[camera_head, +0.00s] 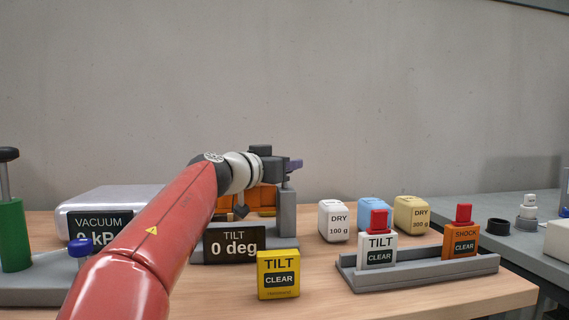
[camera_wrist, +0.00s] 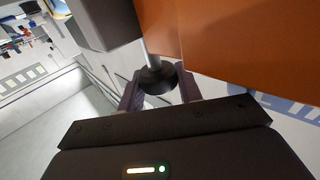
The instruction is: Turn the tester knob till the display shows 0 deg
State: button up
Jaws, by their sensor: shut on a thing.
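The tilt tester's display (camera_head: 235,246) reads "TILT 0 deg". Its grey frame (camera_head: 288,215) stands behind the display and bears an orange block (camera_head: 262,198), partly hidden by my arm. The orange block also fills the upper right of the wrist view (camera_wrist: 245,45). The black knob (camera_wrist: 155,78) on a metal shaft sits between my gripper's purple fingers in the wrist view. My gripper (camera_head: 294,165) is at the top right of the tester in the head view and is shut on the knob. The knob itself cannot be made out in the head view.
A yellow TILT CLEAR block (camera_head: 278,274) stands in front of the tester. A grey rack (camera_head: 420,272) to the right holds red-topped TILT and SHOCK blocks. DRY containers (camera_head: 334,221) stand behind it. A vacuum unit (camera_head: 100,205) is at left, partly behind my arm.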

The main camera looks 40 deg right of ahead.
jog(key=o, duration=0.9)
jog(key=shift+o, duration=0.2)
jog(key=shift+f, duration=0.1)
jog(key=shift+f+n+t+b, duration=0.1)
jog(key=shift+n+t+b, duration=0.2)
jog(key=shift+t+b, duration=0.25)
jog(key=shift+n+t+y+b, duration=0.55)
jog(key=shift+t+b, duration=0.2)
jog(key=shift+t, duration=0.2)
jog(key=shift+n+t+y+b, duration=0.45)
jog(key=shift+n+t+y, duration=0.3)
jog(key=shift+n+t, duration=0.65)
jog(key=shift+a+n+t+y, duration=0.1)
jog(key=shift+n+t+y, duration=0.45)
jog(key=shift+t, duration=0.35)
jog(key=shift+n+t+y+b, duration=0.65)
jog(key=shift+n+t+y, duration=0.25)
jog(key=shift+t+y, duration=0.25)
